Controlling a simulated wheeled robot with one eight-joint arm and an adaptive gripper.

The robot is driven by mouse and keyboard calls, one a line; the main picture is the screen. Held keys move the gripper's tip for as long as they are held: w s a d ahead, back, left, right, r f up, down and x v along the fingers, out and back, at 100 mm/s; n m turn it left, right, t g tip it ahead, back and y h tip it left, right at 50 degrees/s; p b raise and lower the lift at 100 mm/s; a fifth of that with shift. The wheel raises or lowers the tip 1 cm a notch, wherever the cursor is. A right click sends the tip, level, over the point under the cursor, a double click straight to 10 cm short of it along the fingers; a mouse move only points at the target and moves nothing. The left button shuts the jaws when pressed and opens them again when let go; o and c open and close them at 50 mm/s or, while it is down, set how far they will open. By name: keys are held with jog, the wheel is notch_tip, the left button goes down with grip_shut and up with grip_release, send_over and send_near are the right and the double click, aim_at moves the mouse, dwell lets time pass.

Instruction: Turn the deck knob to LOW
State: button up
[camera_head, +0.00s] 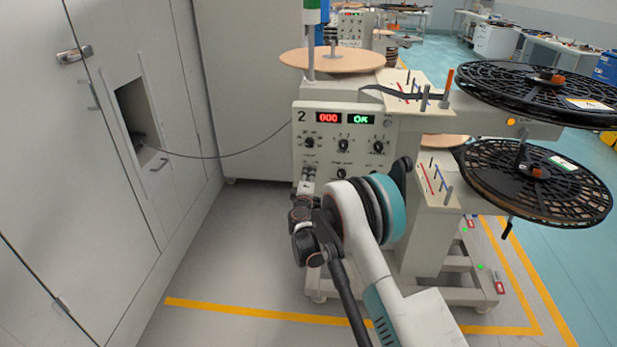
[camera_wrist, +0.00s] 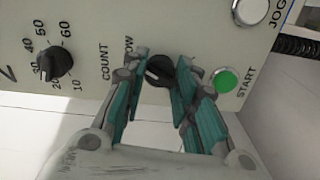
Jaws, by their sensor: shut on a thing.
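In the wrist view, a black deck knob (camera_wrist: 160,71) sits on the pale panel between the two fingers of my gripper (camera_wrist: 160,82). The fingers are shut on it. A pale pointer mark shows on the knob's left side. A label ending in "OW" (camera_wrist: 129,44) is beside it, partly hidden by the left finger. In the head view, my gripper (camera_head: 306,188) is at the lower left of the front panel (camera_head: 325,158) of station 2. The held knob cannot be made out there.
In the wrist view, a scale knob (camera_wrist: 55,62) is at the left. A green START button (camera_wrist: 223,80) is close to the right finger, and a white JOG button (camera_wrist: 250,11) is above it. In the head view, a cable (camera_head: 225,156) runs from the left cabinet, and black reels (camera_head: 540,90) stand at the right.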

jog(key=shift+m, duration=0.3)
jog(key=o, duration=1.1)
jog(key=shift+d+f, duration=0.1)
jog(key=shift+s, duration=0.15)
jog(key=s, duration=1.1)
jog(key=shift+s+a, duration=0.25)
jog(key=shift+s, duration=0.15)
